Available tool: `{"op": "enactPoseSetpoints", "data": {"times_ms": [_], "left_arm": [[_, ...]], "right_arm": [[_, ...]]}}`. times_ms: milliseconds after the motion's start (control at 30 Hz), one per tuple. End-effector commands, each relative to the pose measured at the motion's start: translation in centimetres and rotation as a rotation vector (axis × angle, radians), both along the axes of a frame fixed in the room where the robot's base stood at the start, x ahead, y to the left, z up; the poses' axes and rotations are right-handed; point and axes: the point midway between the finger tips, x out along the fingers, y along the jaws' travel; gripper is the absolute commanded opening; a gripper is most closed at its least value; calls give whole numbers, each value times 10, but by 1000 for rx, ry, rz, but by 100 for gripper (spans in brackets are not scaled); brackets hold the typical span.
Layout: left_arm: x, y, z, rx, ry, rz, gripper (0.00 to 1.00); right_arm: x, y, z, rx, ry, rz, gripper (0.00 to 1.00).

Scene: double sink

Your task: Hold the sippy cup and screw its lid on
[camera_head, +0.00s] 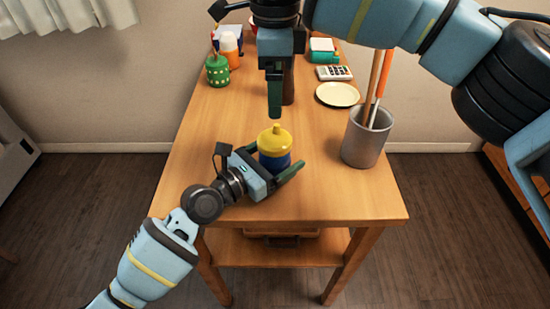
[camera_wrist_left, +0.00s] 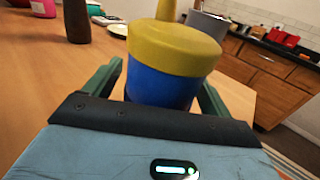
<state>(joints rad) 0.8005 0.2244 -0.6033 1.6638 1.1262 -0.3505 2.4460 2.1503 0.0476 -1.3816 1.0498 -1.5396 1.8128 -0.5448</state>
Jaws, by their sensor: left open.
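The sippy cup has a blue body (camera_head: 275,161) and a yellow lid (camera_head: 274,140) with a spout on top. It stands upright near the front middle of the table. In the left wrist view the lid (camera_wrist_left: 175,47) sits level on top of the blue body (camera_wrist_left: 160,85); whether it is threaded on cannot be told. My left gripper (camera_head: 277,160) is open, with its green fingers on either side of the body. My right gripper (camera_head: 274,112) points down just above the spout, apart from it. It is seen edge-on, so its opening is hidden.
A grey metal pot (camera_head: 362,141) with long-handled utensils stands right of the cup. A cream plate (camera_head: 338,94) and a calculator (camera_head: 334,72) lie behind it. A dark brown bottle (camera_wrist_left: 76,20) stands behind the cup. A green container (camera_head: 217,71) is back left. The table's left front is clear.

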Motion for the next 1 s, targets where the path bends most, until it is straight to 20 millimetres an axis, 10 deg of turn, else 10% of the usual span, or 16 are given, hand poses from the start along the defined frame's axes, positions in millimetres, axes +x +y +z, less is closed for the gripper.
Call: {"op": "enactPoseSetpoints", "data": {"times_ms": [400, 1000], "left_arm": [[-39, 46, 0, 1, 1, 0, 83], [-43, 50, 1, -1, -1, 0, 83]], "right_arm": [[-1, 0, 5, 0, -5, 0, 89], [0, 0, 5, 0, -5, 0, 89]]}}
